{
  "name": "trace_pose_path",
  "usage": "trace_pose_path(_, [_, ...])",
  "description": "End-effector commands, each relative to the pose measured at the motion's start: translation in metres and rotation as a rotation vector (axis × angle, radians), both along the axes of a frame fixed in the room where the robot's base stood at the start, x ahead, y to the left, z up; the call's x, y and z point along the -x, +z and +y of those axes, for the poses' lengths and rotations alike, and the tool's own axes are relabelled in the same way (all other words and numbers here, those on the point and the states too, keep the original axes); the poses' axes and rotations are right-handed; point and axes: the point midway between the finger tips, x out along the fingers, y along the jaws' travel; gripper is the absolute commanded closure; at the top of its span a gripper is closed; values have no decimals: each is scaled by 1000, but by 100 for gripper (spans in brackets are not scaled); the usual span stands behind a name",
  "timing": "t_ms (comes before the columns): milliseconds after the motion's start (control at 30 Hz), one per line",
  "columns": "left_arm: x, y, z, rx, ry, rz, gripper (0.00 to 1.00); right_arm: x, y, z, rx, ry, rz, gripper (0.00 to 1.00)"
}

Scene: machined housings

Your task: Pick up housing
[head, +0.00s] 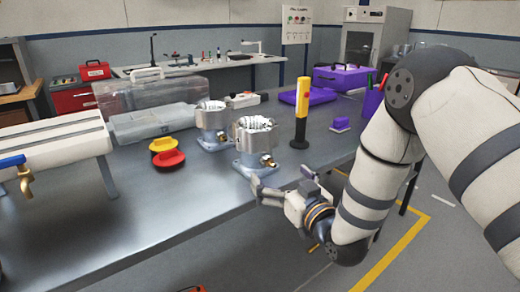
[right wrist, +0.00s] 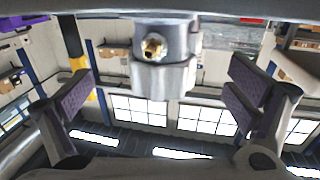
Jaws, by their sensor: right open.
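Two silver machined housings stand upright on the grey metal table. The nearer housing (head: 254,146) has a ribbed upper body, a square base and a small brass fitting; the farther housing (head: 211,124) stands behind it to the left. My right gripper (head: 284,182) is open and empty at the table's front edge, its fingers pointing toward the nearer housing's base. In the right wrist view a housing with a brass fitting (right wrist: 165,62) shows beyond and between the spread, purple-padded fingers (right wrist: 162,98), with no contact visible. My left gripper is out of view.
A yellow-and-black upright tool (head: 302,112) stands right of the nearer housing. Red and yellow round parts (head: 167,156) lie to the left.

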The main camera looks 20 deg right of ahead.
Motion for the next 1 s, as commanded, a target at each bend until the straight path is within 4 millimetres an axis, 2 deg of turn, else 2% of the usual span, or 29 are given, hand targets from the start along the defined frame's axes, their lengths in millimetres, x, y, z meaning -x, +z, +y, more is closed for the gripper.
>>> trace_pose_path(100, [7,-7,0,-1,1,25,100,-28,-5,4,0,0,4,2])
trace_pose_path(200, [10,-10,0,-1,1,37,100,-47,-6,7,0,0,7,2])
trace_pose_path(367, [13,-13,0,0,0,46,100,-67,-3,10,1,1,5,2])
trace_pose_path(533, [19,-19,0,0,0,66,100,-99,-2,15,0,0,7,2])
trace_pose_path(633, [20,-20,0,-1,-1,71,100,-108,-1,16,-1,-1,8,2])
trace_pose_path(833, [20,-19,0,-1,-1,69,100,-110,2,16,0,-1,5,2])
trace_pose_path(867, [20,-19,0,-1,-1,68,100,-110,2,16,0,-1,5,6])
trace_pose_path(1000, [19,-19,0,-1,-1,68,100,-109,2,16,0,-1,5,38])
